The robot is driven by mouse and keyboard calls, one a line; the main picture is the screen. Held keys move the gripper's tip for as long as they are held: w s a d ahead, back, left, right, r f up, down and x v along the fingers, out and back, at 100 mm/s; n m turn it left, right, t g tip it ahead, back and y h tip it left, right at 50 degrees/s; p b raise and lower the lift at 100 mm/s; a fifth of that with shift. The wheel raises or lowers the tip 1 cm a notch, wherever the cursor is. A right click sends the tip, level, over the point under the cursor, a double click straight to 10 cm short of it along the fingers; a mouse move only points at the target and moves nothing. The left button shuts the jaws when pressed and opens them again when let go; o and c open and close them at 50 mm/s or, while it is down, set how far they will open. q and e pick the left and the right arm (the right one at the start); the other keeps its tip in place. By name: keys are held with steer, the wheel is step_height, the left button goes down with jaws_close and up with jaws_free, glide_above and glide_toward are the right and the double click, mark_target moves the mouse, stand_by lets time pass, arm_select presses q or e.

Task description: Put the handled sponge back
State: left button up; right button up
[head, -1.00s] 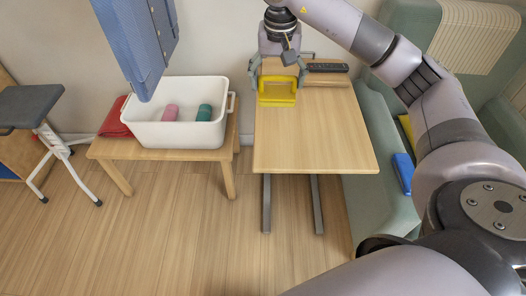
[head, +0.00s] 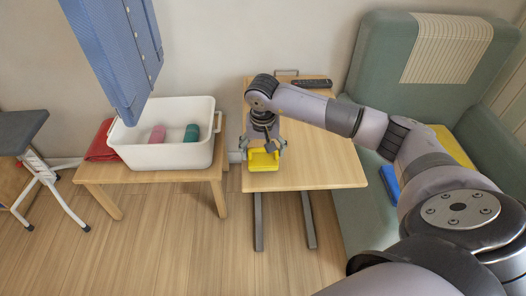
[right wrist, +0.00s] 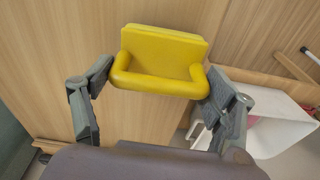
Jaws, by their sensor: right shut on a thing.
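The yellow handled sponge (head: 263,161) is held by my right gripper (head: 266,146) over the left part of the wooden table (head: 325,172), near its left edge. In the head view I cannot tell whether it clears the tabletop. In the right wrist view the sponge (right wrist: 163,48) sits between the two fingers of the right gripper (right wrist: 160,82), which are shut on its rounded handle. The white tub (head: 165,155) stands to the left on a low wooden table. My left gripper is not in view.
The tub holds a pink item (head: 157,134) and a teal item (head: 191,132). A red cloth-like item (head: 101,145) lies beside it. A dark remote-like object (head: 312,83) lies at the table's back. A blue panel-like thing (head: 115,50) hangs above the tub. A green armchair (head: 375,60) stands right.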

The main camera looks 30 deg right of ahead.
mark_target(262, 162)
steer(key=shift+f, duration=0.65)
steer(key=o, duration=1.3)
steer(key=shift+r, duration=0.1)
steer(key=shift+r, duration=0.25)
steer(key=r, duration=0.7)
steer(key=s+r+b, duration=0.1)
steer(key=r, duration=0.3)
steer(key=shift+a+r, duration=0.3)
steer(key=shift+a, duration=0.1)
steer(key=shift+a, duration=0.1)
